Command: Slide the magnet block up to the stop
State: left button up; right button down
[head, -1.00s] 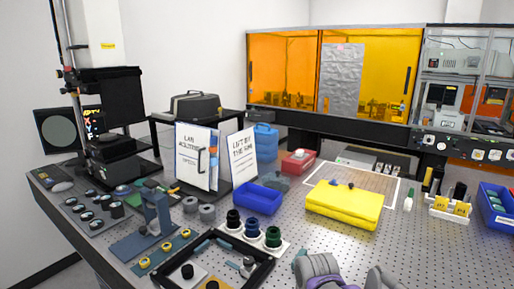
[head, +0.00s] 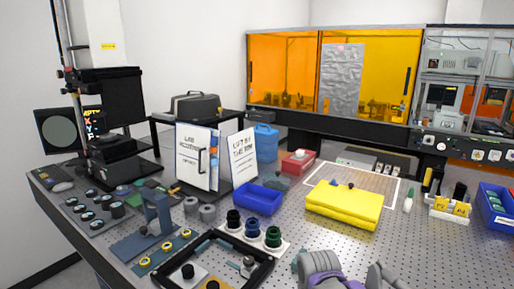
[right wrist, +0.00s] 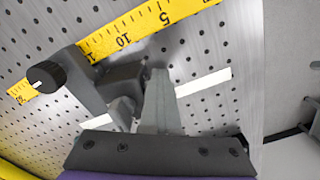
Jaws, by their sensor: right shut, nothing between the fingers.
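In the right wrist view, a dark grey block (right wrist: 124,74) with a black round knob (right wrist: 45,76) on its left side stands on the perforated metal table, beside a yellow measuring tape (right wrist: 135,30). I take it to be the magnet block. My right gripper (right wrist: 148,98) is shut and empty, its fingers close in front of the block; whether they touch it I cannot tell. No stop is clearly identifiable. The head view shows only my right arm at the bottom edge, not the block. My left gripper is not in view.
A white strip (right wrist: 205,82) lies on the table behind the fingers.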

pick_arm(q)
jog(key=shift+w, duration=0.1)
pick_arm(e)
jog(key=shift+s, duration=0.1)
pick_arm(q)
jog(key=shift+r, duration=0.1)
pick_arm(e)
jog(key=shift+s+a, duration=0.35)
jog(key=shift+s, duration=0.05)
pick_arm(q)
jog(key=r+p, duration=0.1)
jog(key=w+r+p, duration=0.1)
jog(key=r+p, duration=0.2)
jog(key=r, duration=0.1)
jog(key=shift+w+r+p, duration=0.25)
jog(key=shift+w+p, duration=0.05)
pick_arm(e)
notch_tip(320, 180, up, 7)
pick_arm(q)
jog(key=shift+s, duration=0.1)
